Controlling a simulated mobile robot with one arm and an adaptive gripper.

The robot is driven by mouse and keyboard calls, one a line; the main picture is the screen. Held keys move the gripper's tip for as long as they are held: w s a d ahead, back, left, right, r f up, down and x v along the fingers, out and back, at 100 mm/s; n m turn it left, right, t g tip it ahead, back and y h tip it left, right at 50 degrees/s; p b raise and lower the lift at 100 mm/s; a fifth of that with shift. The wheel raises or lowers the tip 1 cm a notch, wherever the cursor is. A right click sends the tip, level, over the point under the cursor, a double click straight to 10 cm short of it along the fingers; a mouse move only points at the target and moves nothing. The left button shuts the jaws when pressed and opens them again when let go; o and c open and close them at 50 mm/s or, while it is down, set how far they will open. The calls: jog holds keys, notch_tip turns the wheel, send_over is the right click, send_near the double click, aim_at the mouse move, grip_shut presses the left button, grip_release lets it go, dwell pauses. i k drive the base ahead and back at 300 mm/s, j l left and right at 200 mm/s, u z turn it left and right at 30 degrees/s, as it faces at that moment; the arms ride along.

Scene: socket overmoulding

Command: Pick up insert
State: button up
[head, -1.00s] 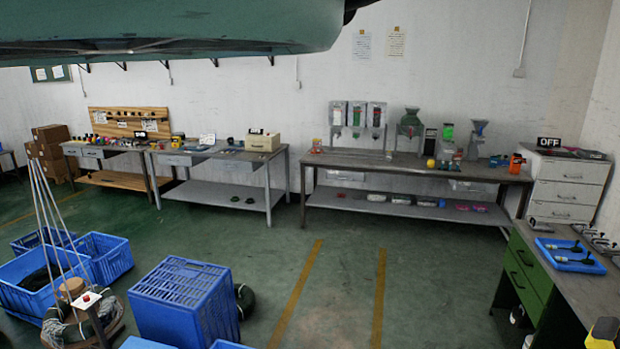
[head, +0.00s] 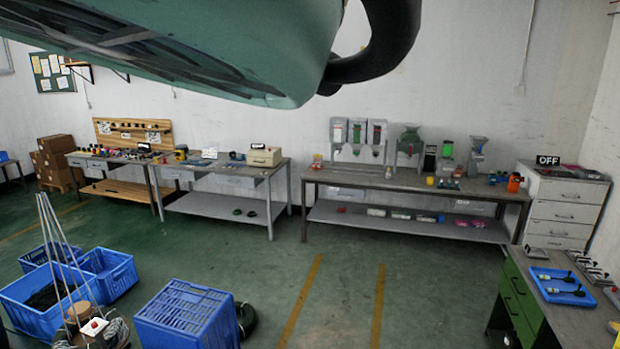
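I cannot pick out an insert for certain at this distance. Small dark pieces lie in a blue tray (head: 537,272) on the green-fronted bench (head: 525,312) at the right. Several small metal parts (head: 588,263) lie behind that tray. Other small items stand on the long back bench (head: 345,174), too small to name. My gripper is not in view.
Blue crates (head: 188,318) and a coil of cable stand on the floor at the lower left. Two more benches (head: 222,165) line the back wall. A white drawer cabinet (head: 565,212) stands in the right corner. The green floor (head: 335,290) in the middle is clear.

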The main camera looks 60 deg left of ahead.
aim_at(586, 265)
jog(key=i+u, duration=0.2)
jog(key=i, duration=1.8)
jog(key=i+j+z, duration=0.1)
jog(key=i, duration=2.2)
jog(key=i+j+z, duration=0.15)
jog(key=i, duration=0.25)
jog(key=i+z, duration=0.2)
jog(key=i, duration=0.25)
jog(key=i+j+z, duration=0.15)
jog(key=i, duration=0.25)
jog(key=j, duration=0.1)
